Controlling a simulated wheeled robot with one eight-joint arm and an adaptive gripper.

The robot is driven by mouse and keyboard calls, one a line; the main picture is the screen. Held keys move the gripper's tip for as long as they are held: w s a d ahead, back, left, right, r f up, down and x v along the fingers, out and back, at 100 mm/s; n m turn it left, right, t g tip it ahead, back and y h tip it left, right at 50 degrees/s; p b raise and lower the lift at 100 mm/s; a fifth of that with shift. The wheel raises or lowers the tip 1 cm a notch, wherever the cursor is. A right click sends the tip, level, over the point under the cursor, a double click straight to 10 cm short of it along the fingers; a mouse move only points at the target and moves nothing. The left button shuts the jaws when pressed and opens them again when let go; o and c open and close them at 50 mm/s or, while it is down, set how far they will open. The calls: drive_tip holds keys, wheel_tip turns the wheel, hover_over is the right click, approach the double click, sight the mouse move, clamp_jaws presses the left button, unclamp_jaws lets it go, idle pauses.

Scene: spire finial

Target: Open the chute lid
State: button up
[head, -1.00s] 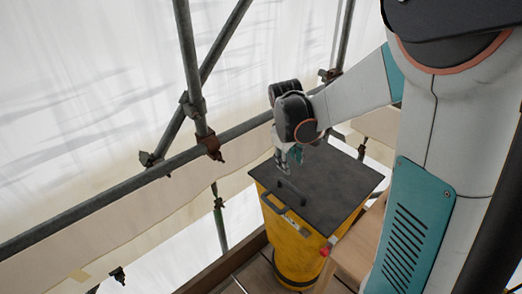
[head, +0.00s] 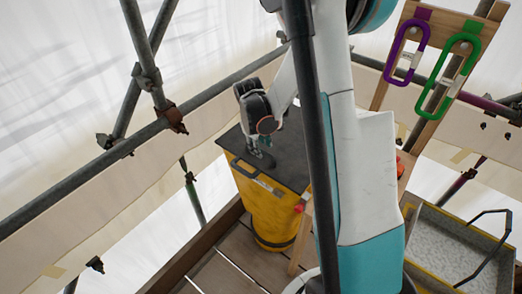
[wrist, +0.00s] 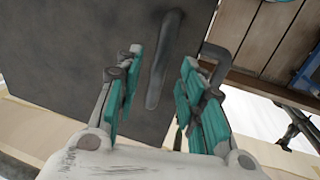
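The yellow chute (head: 262,213) stands on the plank floor, and its dark grey flat lid (head: 287,152) lies closed on top. A dark bar handle (wrist: 165,55) is on the lid in the wrist view. A dark loop handle (wrist: 216,55) shows at the lid's edge, with one also on the chute's front in the head view (head: 241,170). My gripper (head: 261,153) is low over the lid, pointing down. In the wrist view its teal-padded fingers (wrist: 160,72) are apart, with the bar handle between them in the picture. I cannot tell whether they touch it.
Scaffold tubes (head: 92,168) run along the left and behind the chute. A wooden rack at the right holds a purple carabiner (head: 407,49) and a green carabiner (head: 449,75). A grey tray with a yellow rim (head: 440,268) sits at lower right. A red knob (head: 299,208) is beside the chute.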

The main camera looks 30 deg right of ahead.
drive_tip(key=shift+d+f, duration=0.2)
drive_tip(key=shift+f, duration=0.8)
clamp_jaws()
drive_tip(key=shift+r, duration=0.1)
